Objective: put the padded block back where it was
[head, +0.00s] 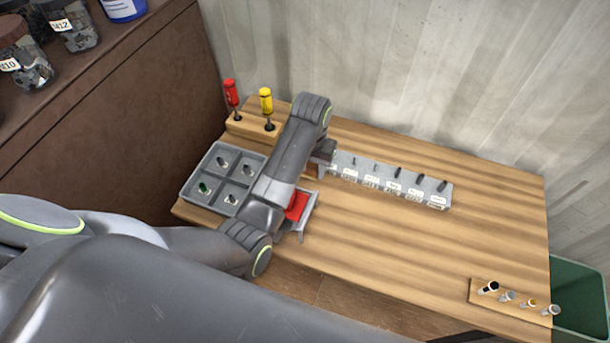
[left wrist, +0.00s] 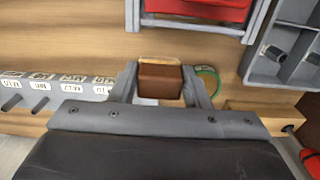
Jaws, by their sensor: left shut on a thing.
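The padded block (left wrist: 160,82) is brown with a paler, wood-coloured edge. In the left wrist view it sits between the two fingers of my left gripper (left wrist: 161,88), which is shut on it. In the head view my left gripper (head: 318,163) is over the back of the wooden table, at the left end of the grey labelled rack (head: 400,187). My arm hides most of the block there. Whether the block touches the table I cannot tell. My right gripper is not in view.
A red pad in a grey frame (head: 298,207) stands close by. A grey four-compartment tray (head: 211,168) is to the left, and a wooden holder with red and yellow screwdrivers (head: 251,127) behind it. The table's right part is largely clear.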

